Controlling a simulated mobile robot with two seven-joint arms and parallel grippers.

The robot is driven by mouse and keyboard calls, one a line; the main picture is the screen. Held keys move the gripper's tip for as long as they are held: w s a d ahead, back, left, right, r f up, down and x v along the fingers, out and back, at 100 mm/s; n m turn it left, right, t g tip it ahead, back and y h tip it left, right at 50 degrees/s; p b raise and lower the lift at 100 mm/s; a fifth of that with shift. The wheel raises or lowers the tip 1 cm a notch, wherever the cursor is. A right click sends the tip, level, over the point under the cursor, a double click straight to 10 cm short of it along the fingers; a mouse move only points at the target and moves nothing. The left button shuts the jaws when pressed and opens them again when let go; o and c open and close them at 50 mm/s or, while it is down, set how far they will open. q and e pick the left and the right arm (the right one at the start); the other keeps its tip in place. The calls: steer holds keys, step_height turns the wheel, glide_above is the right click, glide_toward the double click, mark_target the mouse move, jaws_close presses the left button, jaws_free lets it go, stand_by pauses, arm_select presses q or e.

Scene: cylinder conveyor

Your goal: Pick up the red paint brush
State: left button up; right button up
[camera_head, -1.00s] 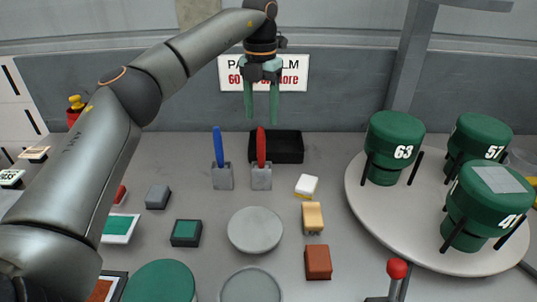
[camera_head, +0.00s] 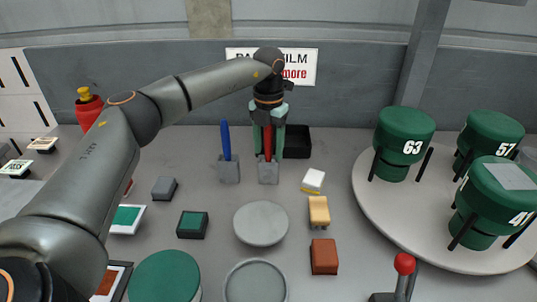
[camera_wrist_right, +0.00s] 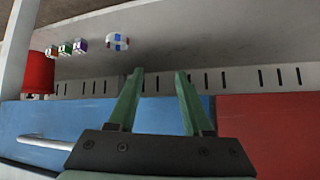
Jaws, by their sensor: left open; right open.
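The red paint brush (camera_head: 268,143) stands upright in a grey holder (camera_head: 268,174) in the head view. My left gripper (camera_head: 268,152) is lowered over it, with its green fingers open on either side of the brush. I cannot tell whether the fingers touch it. The blue paint brush (camera_head: 227,140) stands in its own grey holder (camera_head: 229,173) just to the left. My right gripper (camera_wrist_right: 158,100) shows in the right wrist view, open and empty, away from the brushes.
A black tray (camera_head: 297,142) sits behind and right of the red brush. A grey disc (camera_head: 260,224), a tan block (camera_head: 319,211) and a brown block (camera_head: 324,257) lie in front. A round turntable (camera_head: 385,225) with green cylinders stands at the right.

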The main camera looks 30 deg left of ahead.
arm_select(q)
jaws_close()
stand_by(0.4)
